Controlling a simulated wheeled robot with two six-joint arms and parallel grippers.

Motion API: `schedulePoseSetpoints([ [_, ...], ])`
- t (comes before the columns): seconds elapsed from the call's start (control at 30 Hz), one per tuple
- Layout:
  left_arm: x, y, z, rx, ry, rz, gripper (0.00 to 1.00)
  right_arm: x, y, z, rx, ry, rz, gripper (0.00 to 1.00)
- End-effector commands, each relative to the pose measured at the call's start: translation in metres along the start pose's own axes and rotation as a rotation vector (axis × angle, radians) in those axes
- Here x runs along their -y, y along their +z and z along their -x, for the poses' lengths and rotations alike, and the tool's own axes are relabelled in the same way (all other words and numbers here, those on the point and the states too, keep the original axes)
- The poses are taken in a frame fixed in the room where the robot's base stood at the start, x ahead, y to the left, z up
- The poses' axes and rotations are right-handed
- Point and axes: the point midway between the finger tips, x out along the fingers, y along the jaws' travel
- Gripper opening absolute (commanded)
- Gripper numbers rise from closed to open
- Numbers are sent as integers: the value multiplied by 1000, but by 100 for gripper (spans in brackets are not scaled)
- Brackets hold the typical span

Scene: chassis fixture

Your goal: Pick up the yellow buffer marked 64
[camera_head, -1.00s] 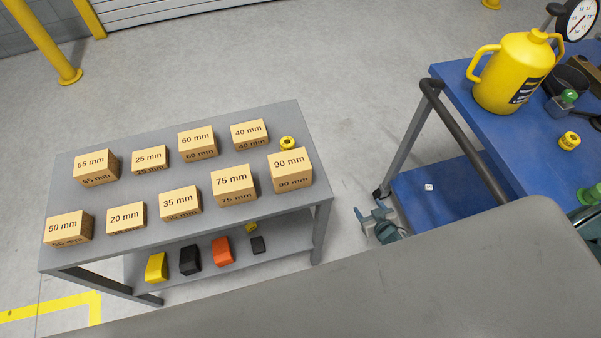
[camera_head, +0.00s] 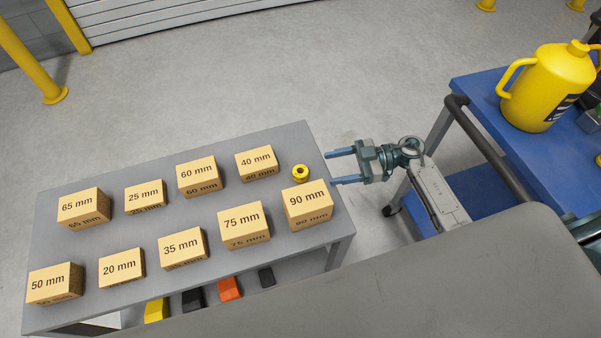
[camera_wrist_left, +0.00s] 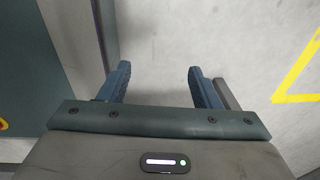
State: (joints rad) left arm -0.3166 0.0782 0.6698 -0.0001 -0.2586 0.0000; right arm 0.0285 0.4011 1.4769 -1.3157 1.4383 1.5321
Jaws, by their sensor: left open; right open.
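A small yellow ring-shaped buffer (camera_head: 301,173) sits on the grey table top (camera_head: 130,232) near its right edge, behind the 90 mm block. Any marking on it is too small to read. My right gripper (camera_head: 335,167) is open and empty at the table's right edge, its two blue fingers pointing left toward the yellow buffer and apart from it. My left gripper shows in the left wrist view (camera_wrist_left: 158,85); it is open, with nothing between its fingers and bare floor beyond.
Several tan blocks with mm labels stand in two rows, the 90 mm block (camera_head: 308,206) closest to the buffer. Yellow, black and orange pieces (camera_head: 229,289) lie on the lower shelf. A blue cart (camera_head: 480,85) with a yellow jug (camera_head: 548,85) stands at right.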

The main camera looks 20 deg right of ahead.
Motion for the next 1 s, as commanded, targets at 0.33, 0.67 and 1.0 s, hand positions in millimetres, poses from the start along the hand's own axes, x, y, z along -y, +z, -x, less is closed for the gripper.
schedulePoseSetpoints([
  [0.33,4,-16,10,-20,-4,0,58,0,-2,-46,-3,-1,-1,64],
  [0.67,6,-10,25,-18,-5,-1,58,-2,-6,-88,-6,0,-1,64],
  [1.0,6,0,25,-2,-4,-1,58,-1,-3,-100,-2,0,0,64],
])
